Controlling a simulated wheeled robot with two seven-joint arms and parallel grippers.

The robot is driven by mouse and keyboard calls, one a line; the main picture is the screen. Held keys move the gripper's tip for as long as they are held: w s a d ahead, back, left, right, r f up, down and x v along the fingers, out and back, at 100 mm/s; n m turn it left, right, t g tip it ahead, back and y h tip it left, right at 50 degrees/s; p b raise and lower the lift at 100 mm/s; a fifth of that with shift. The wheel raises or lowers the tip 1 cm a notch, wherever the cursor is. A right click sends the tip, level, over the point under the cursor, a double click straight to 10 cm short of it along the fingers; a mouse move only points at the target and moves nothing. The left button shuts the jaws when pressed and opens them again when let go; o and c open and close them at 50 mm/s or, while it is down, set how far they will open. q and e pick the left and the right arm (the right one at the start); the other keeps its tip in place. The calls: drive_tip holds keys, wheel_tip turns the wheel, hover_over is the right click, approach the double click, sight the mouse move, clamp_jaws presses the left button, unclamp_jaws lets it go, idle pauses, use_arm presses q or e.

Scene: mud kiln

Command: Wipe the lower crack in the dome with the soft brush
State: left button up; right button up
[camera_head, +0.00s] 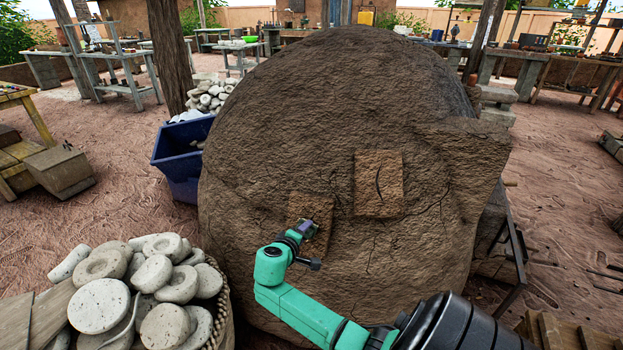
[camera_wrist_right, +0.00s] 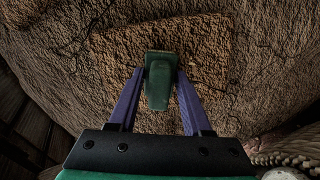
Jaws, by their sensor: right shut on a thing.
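The mud dome (camera_head: 300,110) fills the middle of the head view. A lighter square patch (camera_head: 379,195) with a dark curved crack (camera_head: 378,182) is on its front. A second, lower patch (camera_head: 322,208) lies to the left; no clear crack shows on it, and my right gripper (camera_head: 301,228) covers part of it. In the wrist view the purple fingers are shut on a small green piece, which I take to be the soft brush (camera_wrist_right: 158,88). Its far end is over the patch (camera_wrist_right: 210,48); bristles and contact cannot be made out. My left gripper is not in view.
A basket of pale stone discs (camera_head: 100,305) stands at the lower left. A blue bin (camera_head: 180,165) is beside the dome's left side. A dark metal frame (camera_head: 517,250) stands to the right of the dome. Workbenches are farther back.

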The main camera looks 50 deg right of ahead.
drive_tip(key=shift+w+a, duration=0.2)
drive_tip(key=shift+w, duration=0.25)
drive_tip(key=shift+w+a+f+b, duration=0.1)
drive_tip(key=shift+w+a+b, duration=0.2)
drive_tip(key=shift+w, duration=0.25)
drive_tip(key=shift+w+a+r+b, duration=0.1)
drive_tip(key=shift+w+a+b, duration=0.1)
drive_tip(key=shift+w+b, duration=0.3)
drive_tip(key=shift+w+a+f+b, duration=0.1)
drive_tip(key=shift+w+a+b, duration=0.15)
drive_tip(key=shift+w, duration=0.4)
drive_tip(key=shift+s+a+r+p, duration=0.1)
drive_tip(key=shift+r+p, duration=0.15)
drive_tip(key=shift+p, duration=0.05)
drive_tip(key=p+v, duration=0.4)
drive_tip(key=v, duration=0.1)
drive_tip(key=shift+s+a+r, duration=0.1)
drive_tip(key=shift+s+a, duration=0.05)
drive_tip(key=shift+a, duration=0.2)
